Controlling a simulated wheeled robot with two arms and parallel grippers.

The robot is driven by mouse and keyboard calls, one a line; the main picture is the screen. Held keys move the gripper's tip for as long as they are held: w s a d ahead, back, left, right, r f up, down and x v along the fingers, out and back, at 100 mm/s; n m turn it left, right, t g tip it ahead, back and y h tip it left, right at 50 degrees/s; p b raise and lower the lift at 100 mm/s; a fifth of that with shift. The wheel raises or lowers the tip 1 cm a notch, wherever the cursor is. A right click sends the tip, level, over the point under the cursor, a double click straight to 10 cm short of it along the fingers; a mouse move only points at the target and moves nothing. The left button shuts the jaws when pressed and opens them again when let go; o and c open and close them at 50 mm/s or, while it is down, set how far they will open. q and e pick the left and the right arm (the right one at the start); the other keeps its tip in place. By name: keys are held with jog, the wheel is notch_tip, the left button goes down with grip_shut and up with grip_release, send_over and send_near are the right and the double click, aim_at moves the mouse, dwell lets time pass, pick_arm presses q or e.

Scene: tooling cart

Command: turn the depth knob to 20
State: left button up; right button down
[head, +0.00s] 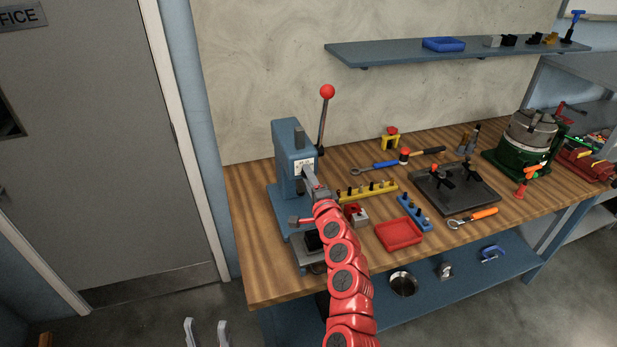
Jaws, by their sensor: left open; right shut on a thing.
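A blue bench press (286,150) stands at the left end of the wooden bench, with a red-balled lever (327,92) rising at its right. A small white dial plate (303,167) shows on its front; its marks are too small to read. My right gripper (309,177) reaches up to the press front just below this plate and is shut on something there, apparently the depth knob. The gripper hides the knob, so its setting cannot be told. My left gripper (207,334) is low at the bottom edge, open and empty, in front of the bench.
Right of my red arm lie a yellow bit rack (367,191), a blue rack (414,213), a red tray (399,234) and a dark fixture plate (455,190). A green-based rotary chuck (529,135) stands far right.

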dwell(0.6)
jog(key=c, duration=0.5)
grip_release()
jog(key=shift+s, duration=0.1)
jog(key=shift+b+v, duration=2.2)
jog(key=shift+v, duration=6.45)
